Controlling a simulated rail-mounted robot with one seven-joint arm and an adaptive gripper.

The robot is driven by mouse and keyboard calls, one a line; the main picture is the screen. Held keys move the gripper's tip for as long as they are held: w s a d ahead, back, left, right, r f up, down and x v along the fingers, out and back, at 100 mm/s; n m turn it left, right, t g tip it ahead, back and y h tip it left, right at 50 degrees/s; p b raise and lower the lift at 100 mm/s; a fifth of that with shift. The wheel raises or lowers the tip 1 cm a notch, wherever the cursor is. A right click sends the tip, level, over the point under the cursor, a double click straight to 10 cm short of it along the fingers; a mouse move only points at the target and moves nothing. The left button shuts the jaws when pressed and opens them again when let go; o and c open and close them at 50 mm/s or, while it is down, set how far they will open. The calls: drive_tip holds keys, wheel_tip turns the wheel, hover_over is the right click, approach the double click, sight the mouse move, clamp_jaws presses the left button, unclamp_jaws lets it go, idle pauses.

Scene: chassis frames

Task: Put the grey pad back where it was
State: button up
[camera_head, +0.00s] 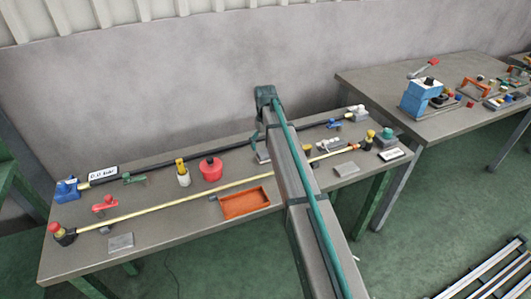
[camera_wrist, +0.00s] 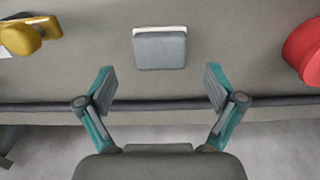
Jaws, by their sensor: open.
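A grey pad (camera_wrist: 160,50) with a whitish edge lies on the table, ahead of my fingers in the wrist view. In the camera_head view, what looks like the same pad (camera_head: 263,158) shows partly beside my arm. My gripper (camera_wrist: 160,78) is open and empty, its two teal fingers wide apart with the pad beyond the gap between them. In the camera_head view my gripper (camera_head: 257,138) points down near the back of the table, largely hidden by my arm. Two other grey plates lie on the table, one at right (camera_head: 347,169) and one at front left (camera_head: 121,242).
A red pot (camera_head: 211,169) stands left of my gripper and also shows in the wrist view (camera_wrist: 304,50). A yellow part (camera_wrist: 22,38) lies on the pad's other side. An orange tray (camera_head: 245,203), a dark bar (camera_head: 220,147) and a pale rod (camera_head: 180,200) are on the table.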

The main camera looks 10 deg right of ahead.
sight(266, 152)
wheel_tip(266, 152, up, 7)
drive_tip(key=b, duration=0.1)
drive_tip(key=shift+f, duration=0.1)
idle(0.3)
